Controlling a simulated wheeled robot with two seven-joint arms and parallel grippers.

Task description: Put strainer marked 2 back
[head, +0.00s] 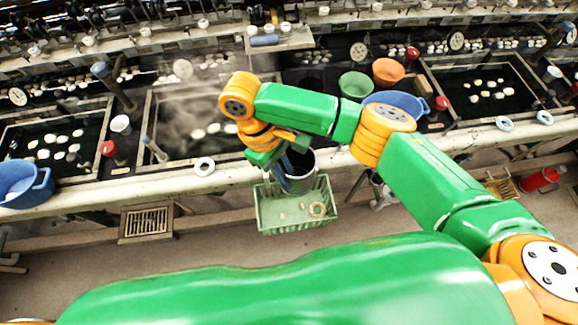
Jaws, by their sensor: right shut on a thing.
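My right gripper (270,155) hangs low at the front edge of the basin bench, over its middle part. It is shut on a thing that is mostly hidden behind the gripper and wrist. A narrow blue-grey part (288,165) shows beside the fingers, over a grey bucket (303,168) with a dark inside. I cannot tell whether this part belongs to the held thing or to the gripper. No mark 2 is readable, so I cannot make out which thing is the strainer. My left gripper is not in view.
A green crate (272,219) with a few small things hangs or stands below the bench front. Steaming basins with white cocoons line the bench. Green (355,84), orange (388,70) and blue (405,100) bowls stand right of the gripper. A blue tub (25,183) is far left.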

